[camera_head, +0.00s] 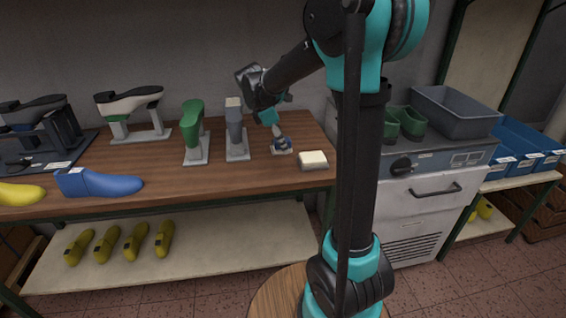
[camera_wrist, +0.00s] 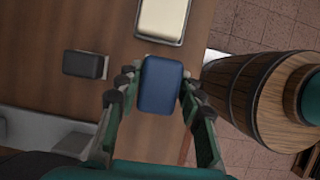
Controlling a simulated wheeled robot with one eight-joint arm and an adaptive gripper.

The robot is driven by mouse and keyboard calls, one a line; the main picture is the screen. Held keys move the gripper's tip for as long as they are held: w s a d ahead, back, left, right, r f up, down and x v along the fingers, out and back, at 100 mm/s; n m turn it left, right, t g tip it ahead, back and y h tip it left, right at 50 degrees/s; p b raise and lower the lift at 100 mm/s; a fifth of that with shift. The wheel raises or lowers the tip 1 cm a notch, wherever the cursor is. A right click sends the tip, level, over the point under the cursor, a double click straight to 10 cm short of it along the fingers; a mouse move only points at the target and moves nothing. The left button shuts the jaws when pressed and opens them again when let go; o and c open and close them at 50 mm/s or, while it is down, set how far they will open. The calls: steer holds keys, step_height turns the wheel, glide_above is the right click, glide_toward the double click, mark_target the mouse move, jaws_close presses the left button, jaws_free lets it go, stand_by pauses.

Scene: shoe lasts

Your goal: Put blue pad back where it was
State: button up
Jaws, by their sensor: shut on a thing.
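The blue pad (camera_wrist: 162,86) is a rounded dark-blue block between the two fingers of my gripper (camera_wrist: 156,88) in the wrist view. The fingers are shut on its left and right sides. In the head view my gripper (camera_head: 279,132) points down at the right part of the wooden table, with the small bluish pad (camera_head: 283,142) at its tips, partly hidden. A pale base shows just under it; I cannot tell whether the pad touches it. A cream pad (camera_head: 314,159) lies to the right, and shows ahead of the blue pad in the wrist view (camera_wrist: 163,17).
A grey post stand (camera_head: 236,132) and a green stand (camera_head: 194,132) stand left of my gripper. A blue shoe last (camera_head: 98,183) lies at the table's front left. A grey cabinet (camera_head: 435,180) stands to the right. A round wooden barrel (camera_wrist: 255,95) is right of the table.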

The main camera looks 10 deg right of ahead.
mark_target(286, 169)
steer(key=shift+f, duration=3.9)
steer(key=shift+f, duration=0.1)
steer(key=o, duration=1.1)
steer(key=v, duration=1.2)
steer(key=s+d+f+m+t+y, duration=0.2)
steer(key=s+d+f+m, duration=0.2)
steer(key=s+f+m, duration=0.3)
steer(key=s+d+f+m+t+y, duration=0.2)
steer(key=s+d+f+m, duration=0.2)
steer(key=s+f+m, duration=0.4)
steer(key=s+m, duration=0.3)
steer(key=s, duration=0.3)
steer(key=shift+s+d+f+y, duration=0.2)
steer(key=shift+s+d+y, duration=0.1)
steer(key=shift+s, duration=0.05)
